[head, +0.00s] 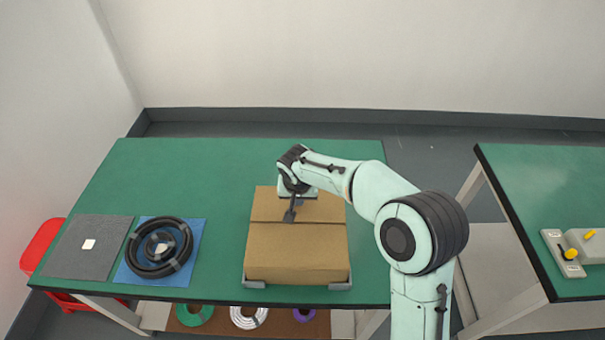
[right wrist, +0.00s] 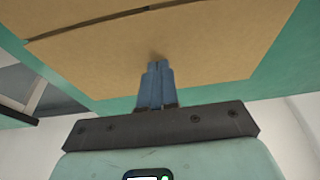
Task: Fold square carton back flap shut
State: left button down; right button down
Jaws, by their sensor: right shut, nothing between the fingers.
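The square carton (head: 297,255) stands on the green table, brown, between grey corner holders at its front. Its back flap (head: 266,205) lies about flat across the rear of the top. A dark seam separates it from the front part of the top. My right gripper (head: 290,214) is over the back flap near the seam, fingers pointing down. In the right wrist view the blue fingers (right wrist: 156,72) are together and empty, with their tips at the brown cardboard (right wrist: 200,50). They look to be touching it. Part of the flap is hidden behind my right arm. My left gripper is out of view.
A black cable coil (head: 159,247) lies on a blue mat left of the carton. A grey mat (head: 88,262) with a small white square lies further left. Cable rolls sit on the shelf below. A second green table (head: 545,190) holds a yellow-handled device (head: 585,245). The table's back left is clear.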

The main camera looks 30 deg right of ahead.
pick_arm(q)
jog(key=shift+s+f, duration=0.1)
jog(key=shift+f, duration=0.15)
pick_arm(e)
jog(key=shift+s+f, duration=0.1)
jog(key=shift+f, duration=0.3)
